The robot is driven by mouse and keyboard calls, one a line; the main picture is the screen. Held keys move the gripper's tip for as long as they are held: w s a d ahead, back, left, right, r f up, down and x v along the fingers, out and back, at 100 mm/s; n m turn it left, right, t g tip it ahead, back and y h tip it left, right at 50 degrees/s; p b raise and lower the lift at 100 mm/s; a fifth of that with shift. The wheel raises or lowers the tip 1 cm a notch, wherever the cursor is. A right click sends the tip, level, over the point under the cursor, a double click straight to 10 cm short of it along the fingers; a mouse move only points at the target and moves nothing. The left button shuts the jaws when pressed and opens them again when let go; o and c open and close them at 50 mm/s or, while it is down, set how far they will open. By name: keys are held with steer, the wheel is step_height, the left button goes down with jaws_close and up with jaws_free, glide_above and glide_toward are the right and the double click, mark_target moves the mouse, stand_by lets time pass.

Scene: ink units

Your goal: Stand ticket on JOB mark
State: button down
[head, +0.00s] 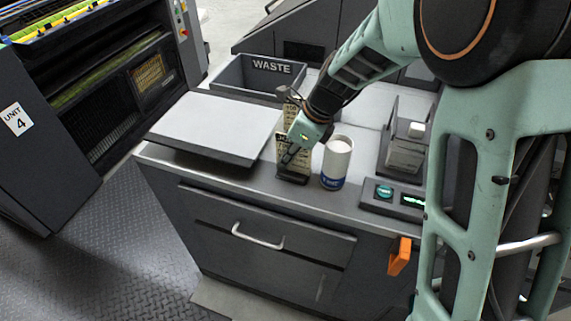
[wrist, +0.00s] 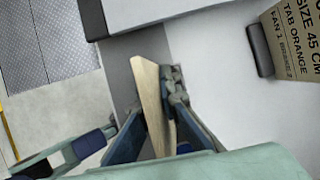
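A tan ticket (head: 281,150) with a dark foot stands upright at the counter's front edge, beside the white canister. My gripper (head: 292,154) is at its upper part. In the wrist view the ticket (wrist: 149,95) is seen nearly edge-on between the blue fingers (wrist: 160,130), which look closed on it. Whether its foot touches the counter I cannot tell. A second printed tan ticket (head: 291,112) stands behind, near the waste bin; it also shows in the wrist view (wrist: 297,42) with a dark bar at its foot. No JOB lettering is readable; that spot may be hidden.
A white canister (head: 336,160) stands close right of the held ticket. A pale raised slab (head: 215,125) lies left, the WASTE bin (head: 228,75) behind. A grey holder (head: 404,155) and a button panel (head: 388,195) are at the right. An orange tag (head: 399,257) hangs on the front.

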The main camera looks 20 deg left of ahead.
steer(key=shift+f, duration=0.15)
steer(key=c, duration=2.2)
jaws_free()
steer(key=shift+o, duration=0.2)
steer(key=shift+r, duration=0.35)
steer(key=p+v, duration=0.1)
steer(key=v, duration=1)
steer(key=shift+d+r, duration=0.3)
